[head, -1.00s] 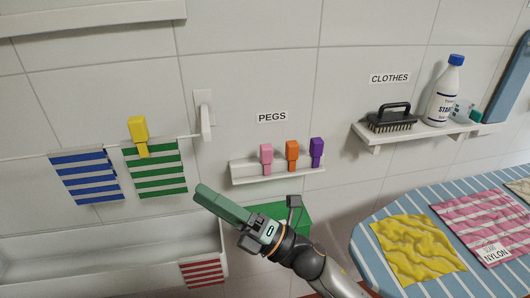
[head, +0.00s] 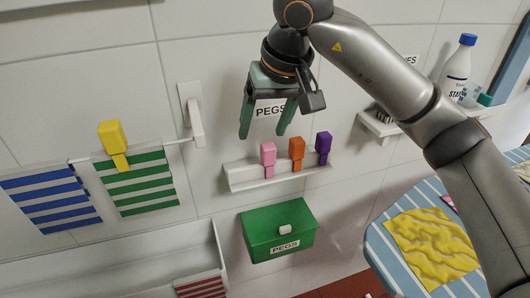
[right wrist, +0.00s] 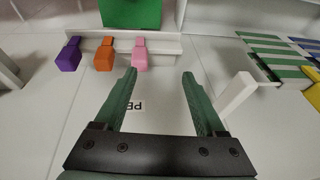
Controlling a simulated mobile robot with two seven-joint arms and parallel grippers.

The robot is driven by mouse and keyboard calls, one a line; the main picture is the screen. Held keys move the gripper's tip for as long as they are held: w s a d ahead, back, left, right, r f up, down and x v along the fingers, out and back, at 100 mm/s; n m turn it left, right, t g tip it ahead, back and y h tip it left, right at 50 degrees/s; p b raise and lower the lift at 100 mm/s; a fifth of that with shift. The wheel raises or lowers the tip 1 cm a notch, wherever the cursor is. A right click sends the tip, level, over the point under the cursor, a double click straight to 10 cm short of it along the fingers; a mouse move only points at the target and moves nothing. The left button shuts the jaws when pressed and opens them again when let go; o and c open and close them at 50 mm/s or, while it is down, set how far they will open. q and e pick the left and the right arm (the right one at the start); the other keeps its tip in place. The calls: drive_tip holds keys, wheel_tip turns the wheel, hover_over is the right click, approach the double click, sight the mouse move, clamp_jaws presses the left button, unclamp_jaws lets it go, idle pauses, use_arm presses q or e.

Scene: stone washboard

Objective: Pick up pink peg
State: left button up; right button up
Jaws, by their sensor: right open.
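The pink peg (head: 268,157) stands upright on a small white wall shelf (head: 244,177), left of the orange peg (head: 296,151) and the purple peg (head: 323,146). My right gripper (head: 262,134) is open and empty, pointing down in front of the PEGS label, just above the pink peg. In the right wrist view, which is upside down, the pink peg (right wrist: 140,56) lies beyond the open fingers (right wrist: 160,76), near the left fingertip. My left gripper is not in view.
A green PEGS box (head: 280,232) is below the shelf. A white hook (head: 190,115) and a line with a yellow peg (head: 113,140) and striped cloths are at left. An ironing board (head: 385,255) with a yellow cloth (head: 432,243) is at right.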

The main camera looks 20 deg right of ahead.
sight(269, 146)
drive_tip(key=shift+t+h, duration=0.3)
drive_tip(key=shift+h, duration=0.3)
drive_tip(key=w+f, duration=0.1)
drive_tip(key=f, duration=0.2)
drive_tip(key=w+d+f, duration=0.1)
drive_tip(key=w+f, duration=0.1)
drive_tip(key=f, duration=0.1)
drive_tip(key=w+d+f+p, duration=0.1)
drive_tip(key=w+f, duration=0.1)
drive_tip(key=f, duration=0.1)
drive_tip(key=shift+w+d+f, duration=0.15)
drive_tip(key=shift+d+f, duration=0.05)
drive_tip(key=shift+f, duration=0.15)
drive_tip(key=shift+c, duration=0.4)
clamp_jaws()
